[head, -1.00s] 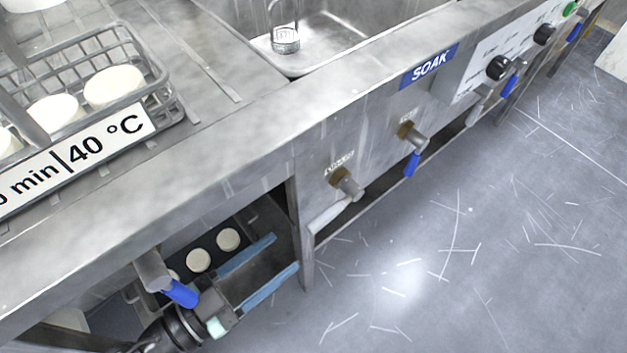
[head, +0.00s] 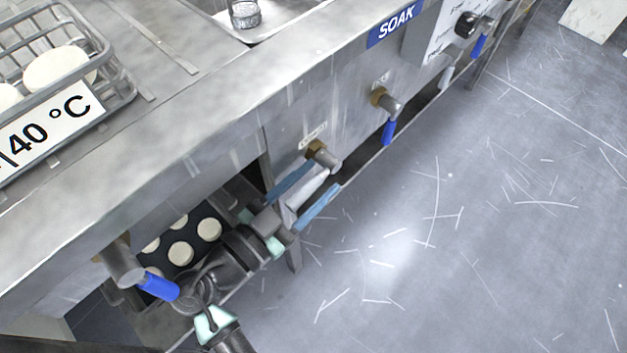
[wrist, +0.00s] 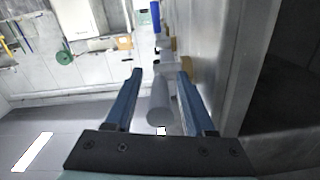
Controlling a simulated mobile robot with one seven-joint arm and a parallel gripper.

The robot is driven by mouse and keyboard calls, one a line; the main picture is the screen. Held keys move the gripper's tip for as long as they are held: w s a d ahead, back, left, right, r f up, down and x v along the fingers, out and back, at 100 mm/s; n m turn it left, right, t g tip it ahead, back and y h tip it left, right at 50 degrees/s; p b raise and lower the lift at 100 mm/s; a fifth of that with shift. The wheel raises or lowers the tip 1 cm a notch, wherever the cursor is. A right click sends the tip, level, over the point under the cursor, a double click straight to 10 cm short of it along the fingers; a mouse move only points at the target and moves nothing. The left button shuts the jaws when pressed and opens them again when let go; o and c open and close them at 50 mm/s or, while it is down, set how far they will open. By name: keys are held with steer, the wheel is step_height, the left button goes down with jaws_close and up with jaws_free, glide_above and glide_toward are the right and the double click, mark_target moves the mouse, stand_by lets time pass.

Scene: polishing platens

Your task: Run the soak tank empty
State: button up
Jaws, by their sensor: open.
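The soak tank (head: 215,8) is a steel basin at the top of the head view, with a blue SOAK sign (head: 395,24) on its front. Below it, a brass-and-steel valve (head: 322,153) has a pale grey lever (head: 304,194) slanting down to the left. My gripper (head: 325,177) is open, its blue fingers on either side of this lever. In the wrist view a grey cylindrical part (wrist: 159,108) lies between the open fingers; contact cannot be told. The small label above the valve is too blurred to read.
A second valve (head: 385,100) with a blue lever hanging down is farther right. Another blue-levered valve (head: 125,265) is at lower left, close to my arm. White discs (head: 180,253) lie on a dark tray under the counter. A wire basket (head: 110,75) stands on top. The floor is clear.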

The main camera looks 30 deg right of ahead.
jaws_close()
stand_by(0.3)
stand_by(1.2)
